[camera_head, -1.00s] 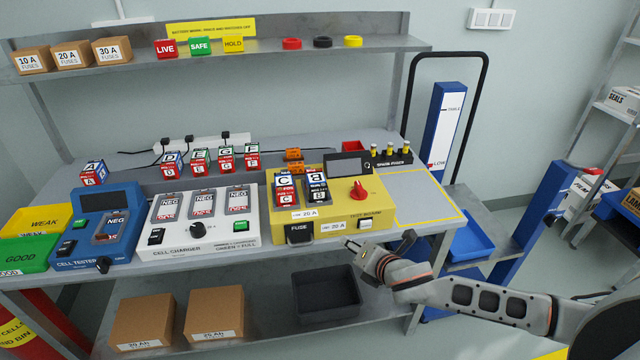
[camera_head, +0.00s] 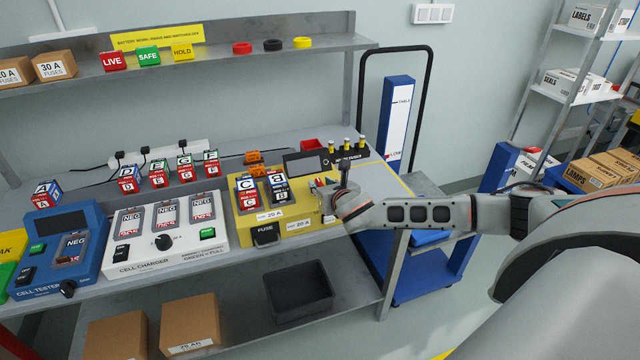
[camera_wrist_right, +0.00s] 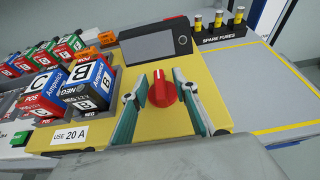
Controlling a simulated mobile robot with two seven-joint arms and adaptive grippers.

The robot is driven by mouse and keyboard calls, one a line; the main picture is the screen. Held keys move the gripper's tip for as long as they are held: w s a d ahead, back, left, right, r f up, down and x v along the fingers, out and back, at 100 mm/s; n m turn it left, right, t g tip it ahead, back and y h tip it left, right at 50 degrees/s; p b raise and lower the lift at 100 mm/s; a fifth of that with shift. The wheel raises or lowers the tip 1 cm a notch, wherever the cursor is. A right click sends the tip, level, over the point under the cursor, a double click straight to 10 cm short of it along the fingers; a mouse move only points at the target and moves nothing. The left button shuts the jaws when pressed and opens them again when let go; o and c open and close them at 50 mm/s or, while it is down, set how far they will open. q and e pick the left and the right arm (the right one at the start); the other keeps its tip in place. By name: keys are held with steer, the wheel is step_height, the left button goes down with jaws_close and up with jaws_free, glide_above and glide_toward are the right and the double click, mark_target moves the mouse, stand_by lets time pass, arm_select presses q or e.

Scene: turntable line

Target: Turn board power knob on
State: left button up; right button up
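The yellow test board (camera_head: 290,228) stands toward the right of the bench, with battery packs marked C and B in its slots. Its red power knob (camera_wrist_right: 162,92) shows clearly in the wrist view, its ridge running roughly up and down with a pale mark at the top. My right gripper (camera_wrist_right: 163,106) is open, with one finger on each side of the knob and a visible gap to it. In the head view my right gripper (camera_head: 328,194) is over the right part of the board and largely hides the knob. My left gripper is not in view.
A dark screen (camera_wrist_right: 156,43) stands behind the knob, and a spare fuse holder (camera_wrist_right: 224,38) is to its right. The white cell charger (camera_head: 165,245) and blue cell tester (camera_head: 58,272) are to the left. A yellow-outlined area (camera_wrist_right: 265,85) right of the board is empty.

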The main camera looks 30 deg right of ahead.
steer(key=shift+w+d+f, duration=0.1)
steer(key=shift+w+f, duration=0.1)
steer(key=shift+w, duration=0.35)
jaws_close()
steer(key=m+g+h, duration=0.1)
steer(key=m+h, duration=0.1)
steer(key=m+g+h, duration=0.1)
steer(key=m+h, duration=0.1)
steer(key=h, duration=0.1)
steer(key=shift+a+f+m, duration=0.1)
steer(key=shift+a+m, duration=0.1)
steer(key=shift+m, duration=0.2)
steer(key=m+g+h, duration=0.3)
steer(key=shift+m+g, duration=0.4)
steer(key=shift+d+m+g+h, duration=0.1)
steer(key=shift+m+g+h, duration=0.4)
steer(key=shift+m+g, duration=0.3)
steer(key=shift+d, duration=0.1)
